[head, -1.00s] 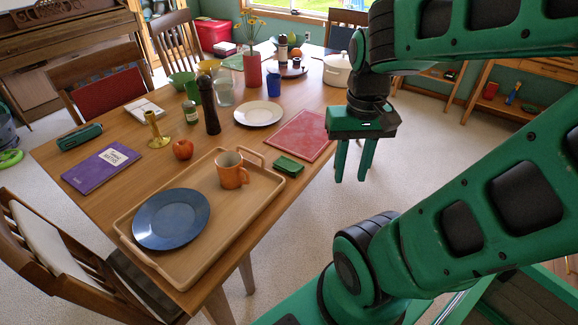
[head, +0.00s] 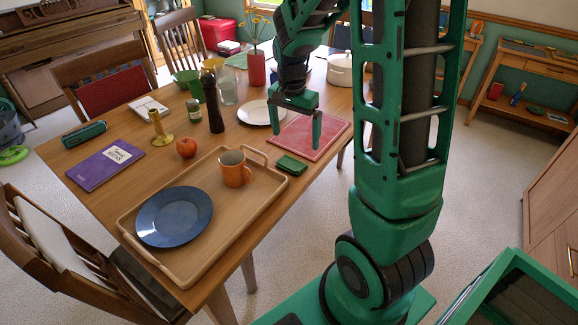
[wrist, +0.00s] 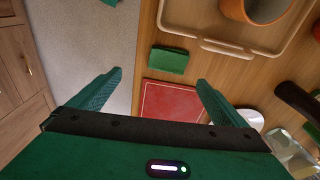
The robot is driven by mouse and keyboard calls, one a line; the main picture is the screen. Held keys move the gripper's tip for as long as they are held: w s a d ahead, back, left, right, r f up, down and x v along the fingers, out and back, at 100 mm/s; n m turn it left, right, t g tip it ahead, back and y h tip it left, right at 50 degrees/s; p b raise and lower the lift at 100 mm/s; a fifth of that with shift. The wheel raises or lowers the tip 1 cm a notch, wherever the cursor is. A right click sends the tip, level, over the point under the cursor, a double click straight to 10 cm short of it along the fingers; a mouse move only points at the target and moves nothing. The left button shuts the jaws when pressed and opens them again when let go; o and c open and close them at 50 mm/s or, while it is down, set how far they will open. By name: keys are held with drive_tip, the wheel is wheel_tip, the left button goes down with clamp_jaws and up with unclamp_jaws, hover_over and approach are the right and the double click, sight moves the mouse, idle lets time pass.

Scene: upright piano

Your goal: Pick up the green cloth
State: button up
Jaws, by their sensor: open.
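The green cloth (head: 291,165) is a small, dark green folded piece lying flat on the wooden table. It sits between the wooden tray and the red board, near the table's right edge. In the wrist view the cloth (wrist: 168,60) lies ahead of the fingertips, nearly centred between their lines. My gripper (head: 294,135) is open and empty, above the red board and a little beyond the cloth in the head view. Its two fingers (wrist: 158,82) show on either side in the wrist view, apart from the cloth.
The wooden tray (head: 255,208) holds a blue plate (head: 174,216) and an orange mug (head: 234,169). The red board (head: 325,140) lies beside the cloth. A pepper mill (head: 212,102), a white plate (head: 258,113) and a red vase (head: 256,70) stand farther back.

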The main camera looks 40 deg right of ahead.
drive_tip(key=w, duration=0.1)
hover_over(291, 162)
drive_tip(key=shift+m, duration=0.3)
wheel_tip(291, 162, down, 7)
drive_tip(key=shift+d+r, duration=0.1)
wheel_tip(291, 162, down, 4)
drive_tip(key=shift+f, duration=0.6)
drive_tip(key=c, duration=1.2)
wheel_tip(291, 162, up, 10)
